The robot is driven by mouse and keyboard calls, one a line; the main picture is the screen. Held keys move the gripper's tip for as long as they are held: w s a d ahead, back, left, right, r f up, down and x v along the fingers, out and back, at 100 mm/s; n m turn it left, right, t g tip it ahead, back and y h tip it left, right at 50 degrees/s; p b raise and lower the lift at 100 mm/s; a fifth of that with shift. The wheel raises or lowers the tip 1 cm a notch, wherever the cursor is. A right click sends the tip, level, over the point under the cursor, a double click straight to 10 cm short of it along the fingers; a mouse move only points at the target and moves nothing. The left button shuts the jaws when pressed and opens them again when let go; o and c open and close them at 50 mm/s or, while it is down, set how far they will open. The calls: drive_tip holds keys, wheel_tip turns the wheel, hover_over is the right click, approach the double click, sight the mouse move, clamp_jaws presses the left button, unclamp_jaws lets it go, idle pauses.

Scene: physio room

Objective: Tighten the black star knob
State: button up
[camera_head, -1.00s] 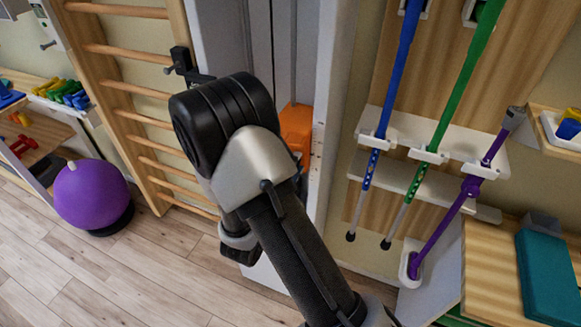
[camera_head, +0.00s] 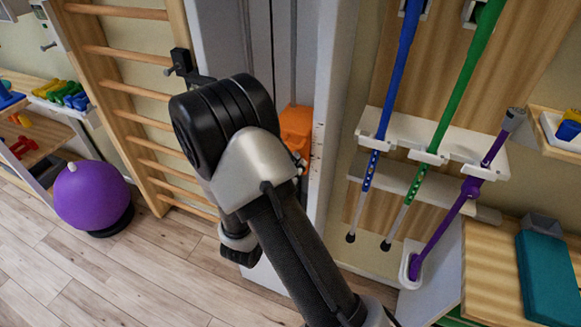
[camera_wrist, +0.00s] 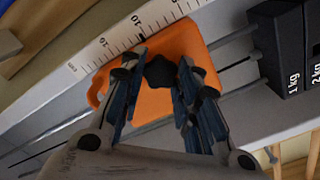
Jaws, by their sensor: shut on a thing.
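The black star knob (camera_wrist: 160,71) sits on an orange block (camera_wrist: 188,38) in the wrist view. My gripper (camera_wrist: 160,75) is shut on the knob, with one finger on each side of it. In the head view the orange block (camera_head: 297,128) shows on the pale upright column behind my arm. My arm hides the knob and the gripper's fingertips there.
A ruler scale (camera_wrist: 130,36) runs beside the orange block. Black weights marked in kg (camera_wrist: 282,50) stand at the right. Wooden wall bars (camera_head: 140,85), a purple ball (camera_head: 92,193) and a rack with blue, green and purple poles (camera_head: 400,125) flank the column.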

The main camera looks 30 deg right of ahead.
drive_tip(key=shift+m, duration=1.1)
drive_tip(key=o, duration=1.1)
drive_tip(key=shift+c, duration=0.2)
drive_tip(key=v, duration=1.2)
